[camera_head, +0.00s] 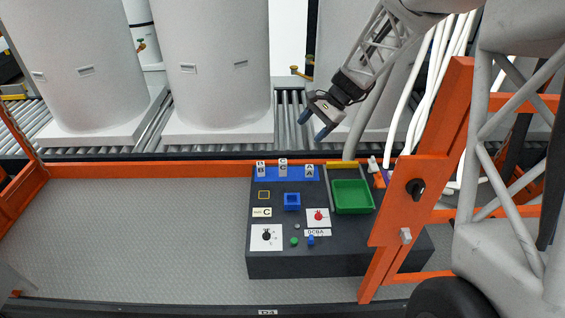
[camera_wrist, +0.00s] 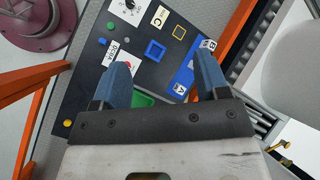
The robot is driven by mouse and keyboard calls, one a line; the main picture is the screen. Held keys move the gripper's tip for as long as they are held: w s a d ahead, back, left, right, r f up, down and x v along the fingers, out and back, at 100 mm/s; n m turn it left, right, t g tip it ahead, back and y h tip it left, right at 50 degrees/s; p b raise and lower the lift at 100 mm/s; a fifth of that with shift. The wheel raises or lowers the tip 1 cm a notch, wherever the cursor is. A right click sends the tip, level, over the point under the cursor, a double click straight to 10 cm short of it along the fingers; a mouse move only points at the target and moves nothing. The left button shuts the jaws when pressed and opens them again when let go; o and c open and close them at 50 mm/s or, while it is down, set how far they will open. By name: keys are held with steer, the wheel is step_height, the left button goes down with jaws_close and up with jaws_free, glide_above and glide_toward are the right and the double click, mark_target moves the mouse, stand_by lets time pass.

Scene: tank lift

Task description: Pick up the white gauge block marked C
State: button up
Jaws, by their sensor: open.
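The white gauge block marked C (camera_head: 283,167) stands upright on a blue strip (camera_head: 297,174) at the back of the dark panel. It is between the white block marked B (camera_head: 261,168) on its left and the one marked A (camera_head: 310,170) on its right. My gripper (camera_head: 312,125) is open and empty, above and beyond the panel's back edge. In the wrist view, block A (camera_wrist: 180,89) and block B (camera_wrist: 208,44) show near the right finger of my gripper (camera_wrist: 163,58). I cannot make out block C there; the finger seems to cover it.
The panel (camera_head: 350,265) carries a blue square socket (camera_head: 292,201), a yellow outline (camera_head: 264,195), a green tray (camera_head: 352,196), a red knob (camera_head: 318,216) and a black knob (camera_head: 266,236). An orange post (camera_head: 405,200) rises at right. Grey floor (camera_head: 140,230) lies clear at left.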

steer(key=w+a+f+m+y, duration=0.2)
steer(key=w+f+m+y, duration=0.15)
steer(key=w+f, duration=1.05)
steer(key=m+t+y, duration=0.1)
steer(key=m+y, duration=0.2)
steer(key=m, duration=0.2)
glide_toward(284, 161)
steer(key=x, duration=0.4)
steer(key=shift+w+a+f, duration=0.1)
steer(key=shift+a+f, duration=0.05)
steer(key=shift+a, duration=0.15)
steer(key=shift+x, duration=1.25)
steer(key=shift+a, duration=0.15)
steer(key=shift+x, duration=2.5)
steer(key=shift+f, duration=0.2)
